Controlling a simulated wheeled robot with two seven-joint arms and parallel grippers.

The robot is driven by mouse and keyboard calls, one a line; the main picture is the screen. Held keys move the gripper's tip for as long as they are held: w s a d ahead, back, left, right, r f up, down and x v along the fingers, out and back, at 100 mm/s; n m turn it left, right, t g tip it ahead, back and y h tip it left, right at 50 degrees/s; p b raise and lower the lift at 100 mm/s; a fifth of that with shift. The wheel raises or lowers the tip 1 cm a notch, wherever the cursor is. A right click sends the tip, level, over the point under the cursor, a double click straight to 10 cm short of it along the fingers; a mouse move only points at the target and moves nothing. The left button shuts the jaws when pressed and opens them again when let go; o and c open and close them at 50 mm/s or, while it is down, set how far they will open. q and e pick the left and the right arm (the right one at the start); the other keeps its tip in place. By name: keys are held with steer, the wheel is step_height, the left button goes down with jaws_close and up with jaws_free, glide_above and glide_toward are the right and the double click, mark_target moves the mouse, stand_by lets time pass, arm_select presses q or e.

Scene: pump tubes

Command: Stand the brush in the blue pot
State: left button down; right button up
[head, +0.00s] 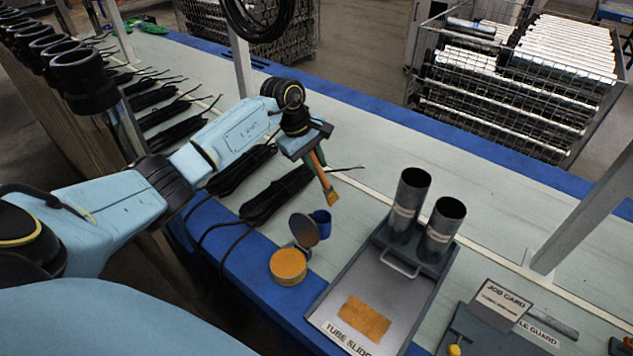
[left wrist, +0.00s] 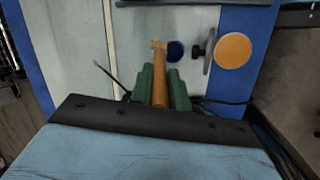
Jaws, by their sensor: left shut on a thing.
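The brush (head: 328,188) is tan and wood-coloured and hangs tilted, its wider end downward, from my left gripper (head: 314,161). In the left wrist view the brush (left wrist: 160,80) lies between the two green fingers of the left gripper (left wrist: 161,88), which are shut on it. The blue pot (head: 322,222) stands on the bench below the brush, partly hidden by a dark round disc. In the left wrist view the blue pot (left wrist: 175,52) shows just right of the brush's far end. The brush is above the pot and apart from it. My right gripper is out of view.
The dark disc (head: 304,229) stands upright beside the pot, with an orange-topped round tin (head: 288,264) in front. A tube slide tray (head: 333,320) with two metal tubes (head: 408,203) is to the right. Black cables (head: 270,197) lie on the left; the bench behind the pot is clear.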

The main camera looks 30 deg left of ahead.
arm_select(q)
glide_above(323, 190)
steer(key=s+a, duration=0.1)
steer(key=a, duration=0.1)
steer(key=f, duration=0.4)
steer(key=shift+s+d+f, duration=0.1)
steer(key=shift+d+f, duration=0.1)
steer(key=shift+d, duration=0.05)
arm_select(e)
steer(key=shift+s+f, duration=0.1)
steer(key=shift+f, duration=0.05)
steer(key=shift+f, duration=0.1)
arm_select(q)
steer(key=shift+f+b, duration=0.2)
steer(key=shift+b, duration=0.2)
steer(key=shift+f+b, duration=0.35)
steer(key=shift+b, duration=0.1)
steer(key=c, duration=1.3)
jaws_free()
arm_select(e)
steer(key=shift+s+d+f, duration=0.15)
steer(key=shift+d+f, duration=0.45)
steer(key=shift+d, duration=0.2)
